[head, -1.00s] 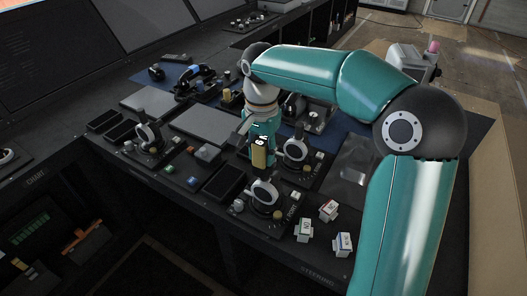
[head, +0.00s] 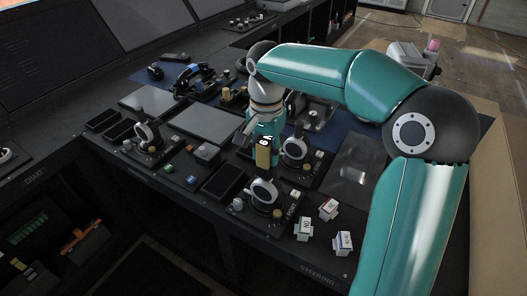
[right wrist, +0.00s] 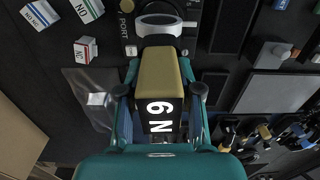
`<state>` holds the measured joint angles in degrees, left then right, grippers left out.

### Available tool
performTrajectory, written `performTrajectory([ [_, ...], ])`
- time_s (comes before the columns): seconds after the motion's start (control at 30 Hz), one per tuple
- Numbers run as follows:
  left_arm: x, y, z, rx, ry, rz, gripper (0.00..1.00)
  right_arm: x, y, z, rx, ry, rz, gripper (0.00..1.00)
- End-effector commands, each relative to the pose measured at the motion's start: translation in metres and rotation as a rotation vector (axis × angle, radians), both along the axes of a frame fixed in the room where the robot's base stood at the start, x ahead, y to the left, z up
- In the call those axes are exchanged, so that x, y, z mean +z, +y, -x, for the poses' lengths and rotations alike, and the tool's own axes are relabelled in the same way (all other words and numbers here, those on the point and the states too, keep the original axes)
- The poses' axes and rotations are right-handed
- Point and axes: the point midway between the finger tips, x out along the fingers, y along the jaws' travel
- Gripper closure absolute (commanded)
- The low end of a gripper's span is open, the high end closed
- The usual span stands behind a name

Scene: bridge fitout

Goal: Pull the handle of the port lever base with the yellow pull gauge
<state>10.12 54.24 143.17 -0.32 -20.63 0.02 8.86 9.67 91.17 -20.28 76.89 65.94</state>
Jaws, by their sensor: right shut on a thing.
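The yellow pull gauge (head: 263,158) is in my right gripper (head: 268,135), above the console. In the right wrist view the gauge (right wrist: 158,72) lies between both fingers, and its dark face reads "6 N". The port lever base (head: 258,207), with a pale ring-shaped handle (head: 265,192), stands just below the gauge at the console's front. The "PORT" label and the handle (right wrist: 160,25) show beyond the gauge's far end in the right wrist view. I cannot tell whether the gauge touches the handle. My left gripper is not in view.
Similar lever units (head: 295,150) (head: 148,135) stand behind and to the left. White labelled blocks (head: 328,209) (head: 343,242) sit to the right of the port lever. A dark flat panel (head: 223,180) is on its left. A headset (head: 193,76) lies farther back.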

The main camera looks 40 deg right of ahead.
Motion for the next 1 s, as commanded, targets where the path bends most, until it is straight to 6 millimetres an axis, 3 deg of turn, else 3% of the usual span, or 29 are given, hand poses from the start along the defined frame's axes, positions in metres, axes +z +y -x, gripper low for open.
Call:
performTrajectory([
  [0.53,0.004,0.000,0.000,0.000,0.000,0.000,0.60,0.003,0.000,-0.001,0.000,-0.003,0.000,1.00],
  [1.0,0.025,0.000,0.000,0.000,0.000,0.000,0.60,0.026,0.000,-0.001,0.000,-0.003,0.000,1.00],
])
